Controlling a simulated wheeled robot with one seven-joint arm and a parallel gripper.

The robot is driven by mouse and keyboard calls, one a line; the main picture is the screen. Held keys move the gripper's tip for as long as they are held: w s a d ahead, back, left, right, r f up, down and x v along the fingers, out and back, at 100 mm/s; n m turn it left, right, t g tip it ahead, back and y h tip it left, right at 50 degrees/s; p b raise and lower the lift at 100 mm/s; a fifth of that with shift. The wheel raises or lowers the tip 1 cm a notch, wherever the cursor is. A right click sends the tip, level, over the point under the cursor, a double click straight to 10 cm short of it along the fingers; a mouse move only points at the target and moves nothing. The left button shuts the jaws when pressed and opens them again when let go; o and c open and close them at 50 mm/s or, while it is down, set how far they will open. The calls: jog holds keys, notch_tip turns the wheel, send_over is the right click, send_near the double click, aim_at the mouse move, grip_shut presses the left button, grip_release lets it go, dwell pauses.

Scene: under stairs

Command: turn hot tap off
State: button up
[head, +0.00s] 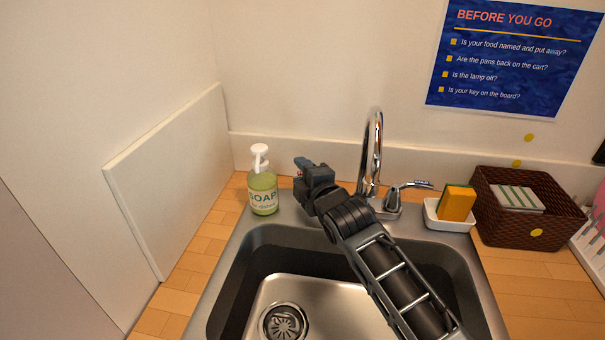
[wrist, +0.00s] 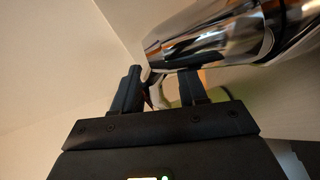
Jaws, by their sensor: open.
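The chrome tap stands at the back of the sink, with its tall curved spout (head: 373,150) in the head view. A lever with a blue mark (head: 410,187) points right from its base. The lever on the left is mostly hidden behind my gripper (head: 302,168); a small red spot shows by the fingertips. My gripper is open, left of the spout and over the sink's back edge. In the wrist view, a large chrome tap part (wrist: 215,40) crosses just beyond the two fingers of my gripper (wrist: 160,85). I cannot tell whether they touch it.
A green soap bottle (head: 263,190) stands close left of my gripper. A white dish with an orange sponge (head: 457,203) and a brown basket (head: 515,230) are at the right. The sink basin (head: 310,290) is empty below my arm. A wall closes off the back.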

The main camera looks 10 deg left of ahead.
grip_shut()
dwell(0.3)
dwell(0.3)
